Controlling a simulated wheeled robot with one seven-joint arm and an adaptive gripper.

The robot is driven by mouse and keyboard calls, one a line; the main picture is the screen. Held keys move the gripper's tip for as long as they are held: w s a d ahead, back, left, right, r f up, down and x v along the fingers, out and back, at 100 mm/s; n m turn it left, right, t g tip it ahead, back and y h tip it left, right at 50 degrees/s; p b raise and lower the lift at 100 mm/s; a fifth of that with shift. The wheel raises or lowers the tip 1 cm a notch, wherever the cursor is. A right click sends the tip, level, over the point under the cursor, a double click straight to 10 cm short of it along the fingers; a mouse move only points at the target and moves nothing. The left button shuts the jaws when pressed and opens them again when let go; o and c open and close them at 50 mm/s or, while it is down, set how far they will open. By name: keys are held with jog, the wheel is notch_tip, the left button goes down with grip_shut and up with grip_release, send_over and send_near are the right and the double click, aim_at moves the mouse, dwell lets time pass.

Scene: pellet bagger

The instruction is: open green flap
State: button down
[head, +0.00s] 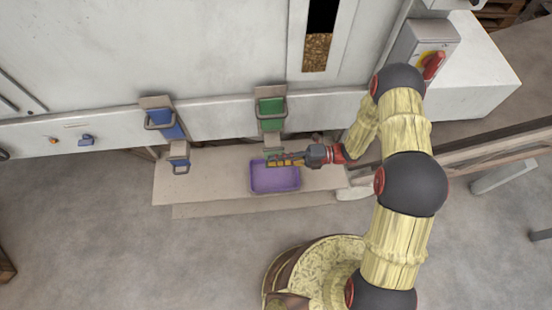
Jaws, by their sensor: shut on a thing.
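The green flap (271,110) is on the front of the pale machine, with a grey loop handle across it. Below it is a smaller green part on the lower spout (273,147), partly hidden by my gripper. My gripper (282,161) comes in from the right, its fingers pointing left just under this lower green part. It appears shut on the lower green flap's handle, though the contact is small and partly hidden. A purple tray (276,180) lies on the board directly below the fingers and looks empty.
Blue flaps (172,125) with similar handles are to the left. A window (317,52) above shows brown pellets. A grey box with a red switch (432,64) is at right. A pale board (205,185) lies under the spouts; the floor in front is clear.

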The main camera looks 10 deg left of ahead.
jog(key=shift+w+r+m, duration=0.15)
jog(key=shift+w+m, duration=0.1)
jog(key=shift+m, duration=0.25)
jog(key=c, duration=2.2)
grip_release()
jog(key=shift+w+d, duration=0.2)
jog(key=shift+d, duration=0.3)
jog(key=v, duration=0.6)
jog(key=shift+s+d, duration=0.25)
